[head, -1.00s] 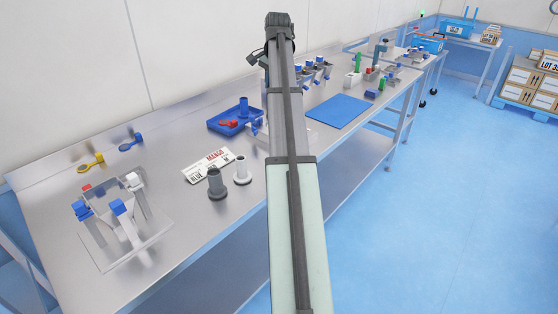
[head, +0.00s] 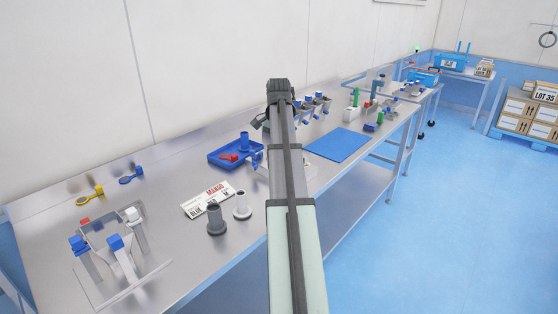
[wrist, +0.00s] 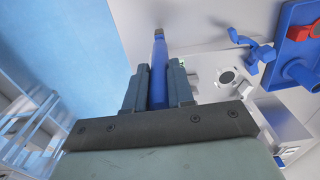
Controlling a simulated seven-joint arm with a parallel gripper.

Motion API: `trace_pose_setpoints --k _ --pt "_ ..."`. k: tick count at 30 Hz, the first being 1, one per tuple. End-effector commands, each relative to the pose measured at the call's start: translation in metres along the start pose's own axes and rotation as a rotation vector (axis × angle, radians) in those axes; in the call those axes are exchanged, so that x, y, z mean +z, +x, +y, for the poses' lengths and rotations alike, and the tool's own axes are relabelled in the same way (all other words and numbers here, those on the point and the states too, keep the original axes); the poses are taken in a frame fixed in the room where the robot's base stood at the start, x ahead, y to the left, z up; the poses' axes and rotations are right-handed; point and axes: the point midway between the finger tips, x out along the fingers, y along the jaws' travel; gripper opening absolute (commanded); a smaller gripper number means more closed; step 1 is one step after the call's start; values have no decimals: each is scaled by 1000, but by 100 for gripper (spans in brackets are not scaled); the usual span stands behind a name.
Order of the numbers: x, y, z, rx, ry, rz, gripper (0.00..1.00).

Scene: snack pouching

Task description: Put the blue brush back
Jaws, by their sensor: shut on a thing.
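In the wrist view my gripper (wrist: 158,72) has its two grey fingers closed on a slim blue handle with a grey end, which I take as the blue brush (wrist: 158,55). The handle points away from the gripper, past the fingertips. A white fixture with a round dark opening (wrist: 227,76) lies just right of the fingers; the brush is apart from it. In the head view my own arm hides the gripper and the brush. Which spot the brush belongs to cannot be told.
A blue tray (head: 218,163) with a red item (head: 229,157) and a blue cylinder (head: 244,142) stands left of my arm. A flat blue mat (head: 340,145) on the right is clear. Several small funnel-like stations stand behind.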

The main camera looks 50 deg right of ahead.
Motion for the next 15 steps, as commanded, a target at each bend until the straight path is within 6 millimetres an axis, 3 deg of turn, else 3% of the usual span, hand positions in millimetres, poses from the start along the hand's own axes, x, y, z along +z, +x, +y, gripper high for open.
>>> trace_pose_setpoints --k 9,15 --pt "1 34 1 1 0 -1 0" --pt "0 36 0 0 0 0 0"
